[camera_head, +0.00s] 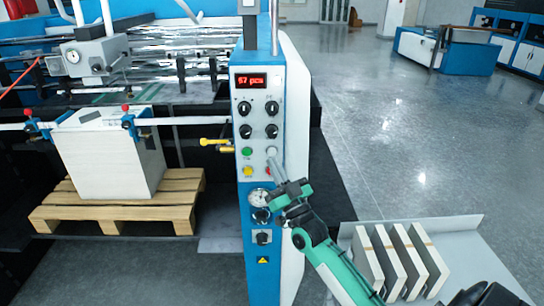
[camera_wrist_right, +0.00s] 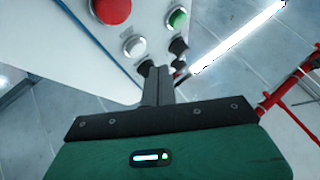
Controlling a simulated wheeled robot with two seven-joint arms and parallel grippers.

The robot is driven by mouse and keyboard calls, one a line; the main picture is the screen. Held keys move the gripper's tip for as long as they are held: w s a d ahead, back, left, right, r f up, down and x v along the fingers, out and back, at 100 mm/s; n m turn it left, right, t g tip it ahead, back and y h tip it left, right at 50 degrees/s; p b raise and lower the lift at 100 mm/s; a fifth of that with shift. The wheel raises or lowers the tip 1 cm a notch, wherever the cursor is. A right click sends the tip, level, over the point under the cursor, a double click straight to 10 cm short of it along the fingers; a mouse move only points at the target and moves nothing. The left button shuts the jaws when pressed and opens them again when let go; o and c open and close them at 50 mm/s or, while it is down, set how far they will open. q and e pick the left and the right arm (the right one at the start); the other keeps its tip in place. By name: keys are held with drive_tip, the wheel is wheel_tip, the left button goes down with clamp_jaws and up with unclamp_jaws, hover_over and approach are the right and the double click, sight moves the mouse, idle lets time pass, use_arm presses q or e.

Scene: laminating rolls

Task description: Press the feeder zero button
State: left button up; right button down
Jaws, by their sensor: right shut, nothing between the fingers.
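The blue and white control column carries a panel (camera_head: 259,135) with a red display and several controls. On it I see a green button (camera_head: 247,152), a white button (camera_head: 271,151), a yellow button (camera_head: 248,171) and a red button. The labels are too small to read. My right gripper (camera_head: 273,164) is shut and empty, its fingertips pointing up at the panel just below the white button. In the right wrist view the shut fingers (camera_wrist_right: 159,78) point toward the panel, with the white button (camera_wrist_right: 135,46), green button (camera_wrist_right: 177,18) and red button (camera_wrist_right: 111,10) beyond. Contact cannot be told. My left gripper is out of view.
Several black knobs (camera_head: 244,108) sit above the buttons, and a gauge (camera_head: 259,197) and another knob sit below. A yellow lever (camera_head: 216,142) sticks out left of the column. A pallet (camera_head: 120,208) holds a paper stack. A grey tray (camera_head: 455,226) with stacks stands lower right.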

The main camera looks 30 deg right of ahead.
drive_tip(key=shift+w+d, duration=0.45)
drive_tip(key=shift+w, duration=0.25)
idle(1.6)
drive_tip(key=shift+w+d, duration=0.2)
drive_tip(key=shift+w, duration=0.15)
drive_tip(key=shift+w+d+b, duration=0.2)
drive_tip(key=shift+w+b, duration=0.1)
drive_tip(key=shift+b, duration=0.05)
idle(0.7)
drive_tip(key=shift+s, duration=0.1)
drive_tip(key=shift+s+a+p, duration=0.35)
drive_tip(key=shift+s+a, duration=0.05)
drive_tip(key=shift+s, duration=0.2)
drive_tip(key=shift+s+a+p, duration=0.3)
drive_tip(key=shift+s+a, duration=0.15)
drive_tip(key=shift+s, duration=0.25)
drive_tip(key=shift+s+a+p, duration=0.3)
drive_tip(key=shift+s+a, duration=0.15)
drive_tip(key=shift+s, duration=0.3)
drive_tip(key=shift+s+a+p, duration=0.3)
drive_tip(key=shift+s+a, duration=0.15)
drive_tip(key=shift+s, duration=0.25)
